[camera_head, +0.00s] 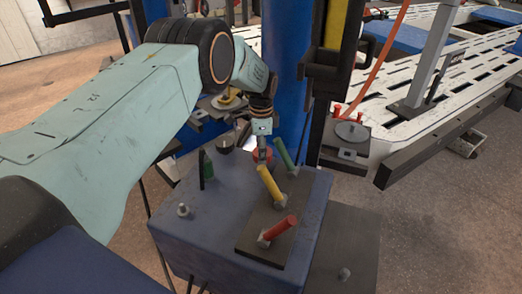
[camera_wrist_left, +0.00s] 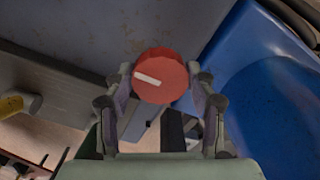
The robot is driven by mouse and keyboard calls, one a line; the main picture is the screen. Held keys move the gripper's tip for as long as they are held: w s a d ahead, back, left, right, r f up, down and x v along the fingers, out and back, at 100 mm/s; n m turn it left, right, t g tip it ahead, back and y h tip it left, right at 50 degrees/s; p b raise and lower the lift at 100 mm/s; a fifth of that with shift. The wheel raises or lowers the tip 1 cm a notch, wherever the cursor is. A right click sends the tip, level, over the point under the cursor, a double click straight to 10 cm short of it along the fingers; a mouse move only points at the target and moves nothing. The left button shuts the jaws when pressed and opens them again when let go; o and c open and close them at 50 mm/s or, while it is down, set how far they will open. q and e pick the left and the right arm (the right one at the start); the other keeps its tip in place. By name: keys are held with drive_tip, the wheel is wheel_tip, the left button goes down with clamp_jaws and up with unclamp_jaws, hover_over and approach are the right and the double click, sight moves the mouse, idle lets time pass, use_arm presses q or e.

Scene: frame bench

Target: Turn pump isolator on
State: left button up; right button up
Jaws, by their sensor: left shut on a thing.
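The pump isolator appears to be the round red knob (camera_wrist_left: 160,75) with a white pointer mark. In the left wrist view the mark lies nearly level across the knob's left half, tilting slightly down to the right. My left gripper (camera_wrist_left: 160,88) has a finger on each side of the knob and is shut on it. In the head view, only a red part of the knob (camera_head: 263,155) shows behind my left gripper (camera_head: 262,150), at the back of the blue box (camera_head: 180,240). My right gripper is not in view.
Green (camera_head: 284,152), yellow (camera_head: 269,185) and red (camera_head: 279,229) levers stand on a dark plate, close to my left gripper on the right and front. A small green part (camera_head: 208,168) and a metal stud (camera_head: 183,210) are to the left. A blue post (camera_head: 283,70) rises behind.

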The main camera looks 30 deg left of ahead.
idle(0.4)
use_arm(q)
drive_tip(key=o, duration=1.2)
drive_tip(key=shift+c, duration=0.2)
wheel_tip(320, 180, up, 12)
wheel_tip(320, 180, down, 12)
drive_tip(key=shift+f, duration=0.1)
idle(0.5)
